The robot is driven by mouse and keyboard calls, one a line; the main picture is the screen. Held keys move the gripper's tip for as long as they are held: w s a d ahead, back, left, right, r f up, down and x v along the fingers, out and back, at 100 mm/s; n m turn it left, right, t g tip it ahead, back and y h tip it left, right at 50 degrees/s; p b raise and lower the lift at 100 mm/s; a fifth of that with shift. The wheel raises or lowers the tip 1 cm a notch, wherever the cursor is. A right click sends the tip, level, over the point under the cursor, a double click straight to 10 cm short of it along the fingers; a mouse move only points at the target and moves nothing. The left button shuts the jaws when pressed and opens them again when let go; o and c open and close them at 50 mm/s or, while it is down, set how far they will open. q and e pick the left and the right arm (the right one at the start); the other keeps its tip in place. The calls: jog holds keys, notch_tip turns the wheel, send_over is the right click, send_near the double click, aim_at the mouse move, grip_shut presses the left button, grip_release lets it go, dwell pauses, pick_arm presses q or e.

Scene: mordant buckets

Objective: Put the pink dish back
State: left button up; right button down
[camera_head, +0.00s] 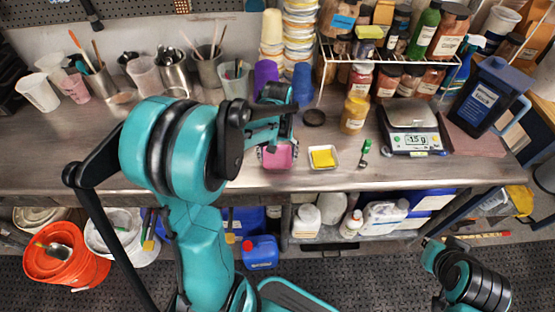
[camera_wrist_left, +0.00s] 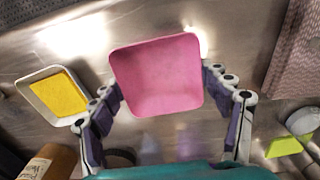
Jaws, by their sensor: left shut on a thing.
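The pink dish (camera_head: 277,156) is a small square dish near the front edge of the steel counter in the head view. It shows whole in the left wrist view (camera_wrist_left: 160,75), with its open face toward that camera. My left gripper (camera_head: 271,138) is shut on the dish, with a finger at each side of it in the wrist view (camera_wrist_left: 163,98). I cannot tell whether the dish touches the counter. My right arm shows at the lower right of the head view; its gripper (camera_head: 432,252) shows too little to tell its state.
A white dish with a yellow block (camera_head: 323,157) sits just right of the pink dish. A small green-topped item (camera_head: 365,147) and a scale (camera_head: 408,142) stand farther right. Cups (camera_head: 265,76) and a loaded jar rack (camera_head: 390,57) stand behind. The counter's front edge is close.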

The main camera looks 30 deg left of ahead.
pick_arm(q)
jog(key=shift+f, duration=0.7)
jog(key=shift+f, duration=0.1)
jog(key=o, duration=0.8)
